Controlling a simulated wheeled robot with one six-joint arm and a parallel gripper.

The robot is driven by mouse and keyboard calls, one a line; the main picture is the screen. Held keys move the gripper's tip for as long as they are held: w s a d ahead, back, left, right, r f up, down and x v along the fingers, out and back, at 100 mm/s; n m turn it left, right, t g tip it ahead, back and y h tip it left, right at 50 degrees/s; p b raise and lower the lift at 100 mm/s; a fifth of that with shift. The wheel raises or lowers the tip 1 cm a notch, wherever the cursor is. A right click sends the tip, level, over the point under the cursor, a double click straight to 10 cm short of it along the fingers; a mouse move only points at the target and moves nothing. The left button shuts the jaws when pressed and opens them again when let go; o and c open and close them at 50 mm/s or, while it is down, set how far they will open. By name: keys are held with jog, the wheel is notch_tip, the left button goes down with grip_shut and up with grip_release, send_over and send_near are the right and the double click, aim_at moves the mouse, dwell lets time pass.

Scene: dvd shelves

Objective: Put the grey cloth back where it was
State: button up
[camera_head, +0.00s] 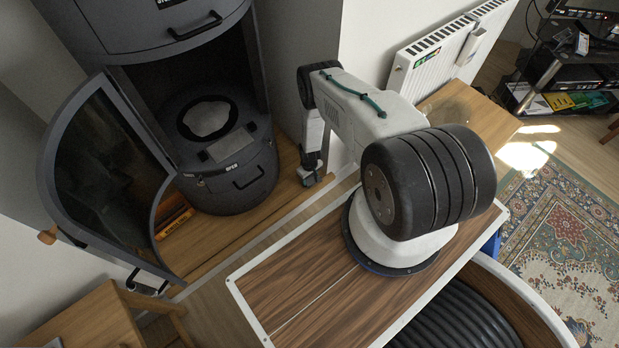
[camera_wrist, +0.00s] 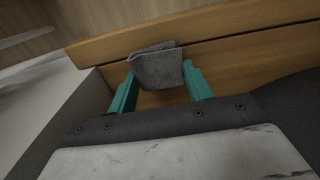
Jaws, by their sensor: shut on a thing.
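The grey cloth (camera_wrist: 157,67) is a small, folded, dark grey piece in the wrist view. My gripper (camera_wrist: 160,80) has its two teal fingers on either side of it, shut on the cloth. The cloth is held in front of a wooden surface (camera_wrist: 235,55); I cannot tell whether it touches that wood. In the head view my arm reaches back beside the pale wall, and the cloth cannot be made out there.
A dark grey stove (camera_head: 225,165) stands at the left with its curved glass door (camera_head: 105,180) swung open. A white radiator (camera_head: 450,50) is on the wall behind my arm. A wooden stool (camera_head: 95,315) is at lower left. A patterned rug (camera_head: 565,225) lies at the right.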

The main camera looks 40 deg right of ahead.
jog(key=shift+f, duration=0.5)
jog(key=o, duration=1.1)
jog(key=shift+r, duration=0.1)
